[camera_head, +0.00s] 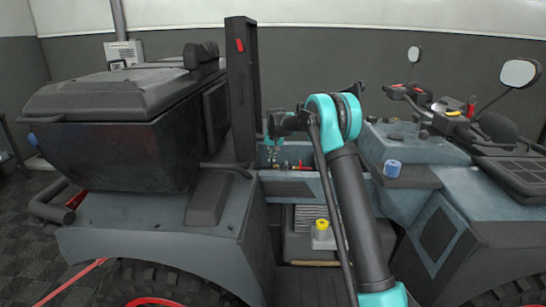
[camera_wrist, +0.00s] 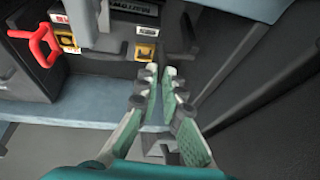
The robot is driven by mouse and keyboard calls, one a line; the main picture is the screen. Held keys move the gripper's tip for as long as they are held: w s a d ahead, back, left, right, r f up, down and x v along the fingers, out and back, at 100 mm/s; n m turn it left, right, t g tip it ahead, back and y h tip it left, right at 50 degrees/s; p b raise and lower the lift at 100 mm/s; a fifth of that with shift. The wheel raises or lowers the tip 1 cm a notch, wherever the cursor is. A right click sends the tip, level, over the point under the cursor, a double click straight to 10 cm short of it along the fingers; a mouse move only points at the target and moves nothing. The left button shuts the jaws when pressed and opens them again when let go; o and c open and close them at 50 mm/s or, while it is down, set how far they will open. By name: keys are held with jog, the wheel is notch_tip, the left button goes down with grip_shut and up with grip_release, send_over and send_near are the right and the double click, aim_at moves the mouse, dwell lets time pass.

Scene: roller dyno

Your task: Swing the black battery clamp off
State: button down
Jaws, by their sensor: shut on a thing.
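My gripper (camera_head: 271,151) reaches down into the open bay of the vehicle, beside the upright dark panel. In the wrist view the two green-padded fingers (camera_wrist: 160,72) are close together at their tips. They are shut on a dark, narrow part that looks like the black battery clamp (camera_wrist: 186,38); the fingers hide much of it. The battery (camera_wrist: 115,20), dark with a white-lettered label, lies just beyond the fingertips. A red clamp or handle (camera_wrist: 40,46) is to the left, apart from my gripper. In the head view the clamp cannot be made out.
The upright dark panel (camera_head: 242,95) stands close left of my gripper. A black storage box (camera_head: 125,120) is further left. A blue cap (camera_head: 392,168) and the handlebar area are to the right. A yellow-topped object (camera_head: 321,231) sits below the bay. Grey walls hem the bay in the wrist view.

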jog(key=shift+a+r+h, duration=0.45)
jog(key=shift+a+h, duration=0.15)
jog(key=shift+h, duration=0.3)
jog(key=c, duration=1.7)
grip_release()
jog(key=v, duration=1.2)
jog(key=shift+r, duration=0.1)
